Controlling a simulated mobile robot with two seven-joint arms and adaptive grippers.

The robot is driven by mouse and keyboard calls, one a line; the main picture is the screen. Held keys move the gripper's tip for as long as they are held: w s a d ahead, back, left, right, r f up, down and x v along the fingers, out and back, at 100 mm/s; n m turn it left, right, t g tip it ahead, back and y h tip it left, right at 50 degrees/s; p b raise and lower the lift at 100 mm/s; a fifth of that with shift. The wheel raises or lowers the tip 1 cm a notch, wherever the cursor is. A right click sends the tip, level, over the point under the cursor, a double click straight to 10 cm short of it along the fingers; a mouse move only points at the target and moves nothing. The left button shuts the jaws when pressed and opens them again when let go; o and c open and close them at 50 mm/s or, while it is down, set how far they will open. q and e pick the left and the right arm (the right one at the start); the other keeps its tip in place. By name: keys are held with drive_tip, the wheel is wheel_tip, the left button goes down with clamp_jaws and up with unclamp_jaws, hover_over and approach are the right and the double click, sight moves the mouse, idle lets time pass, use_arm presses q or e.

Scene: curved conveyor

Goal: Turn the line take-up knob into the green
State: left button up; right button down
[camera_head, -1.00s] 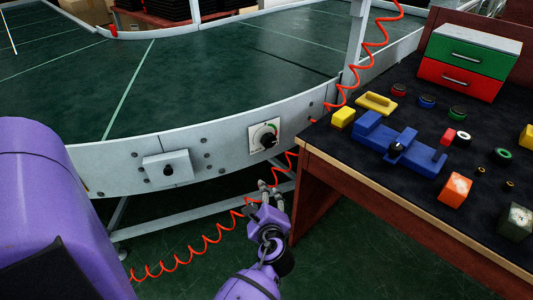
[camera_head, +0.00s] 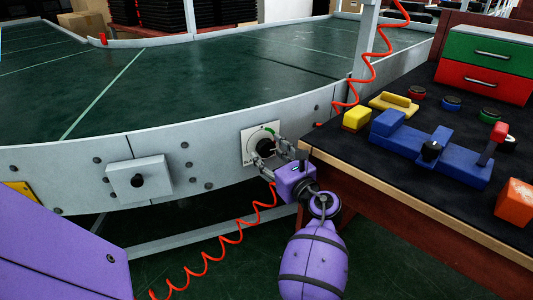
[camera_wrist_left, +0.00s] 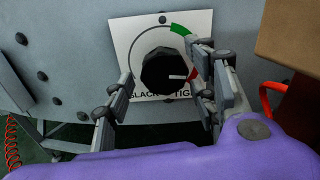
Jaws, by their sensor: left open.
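The take-up knob (camera_head: 265,147) is black and round on a white dial plate (camera_head: 247,155), fixed to the grey conveyor side. In the left wrist view the knob (camera_wrist_left: 163,70) has a short white pointer line aimed right, toward the red part of the scale. A green arc (camera_wrist_left: 181,30) lies at the plate's upper right. My left gripper (camera_head: 272,157) is open at the knob. In the left wrist view its fingers (camera_wrist_left: 163,78) stand on either side of the knob; I cannot tell whether they touch it. My right gripper is not in view.
A wooden workbench (camera_head: 400,207) with blocks, rings and a red-green drawer unit (camera_head: 487,62) stands close right of the gripper. A red coiled hose (camera_head: 222,243) hangs below.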

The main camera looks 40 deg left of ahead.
use_arm(q)
drive_tip(key=shift+x, duration=1.1)
drive_tip(key=shift+c, duration=0.3)
drive_tip(key=c, duration=1)
drive_tip(key=shift+f, duration=0.1)
drive_tip(key=shift+n, duration=0.3)
drive_tip(key=n, duration=0.3)
drive_tip(key=shift+f+n, duration=0.15)
drive_tip(key=shift+n, duration=0.25)
drive_tip(key=n+b, duration=0.1)
drive_tip(key=n, duration=0.5)
drive_tip(key=shift+f, duration=0.2)
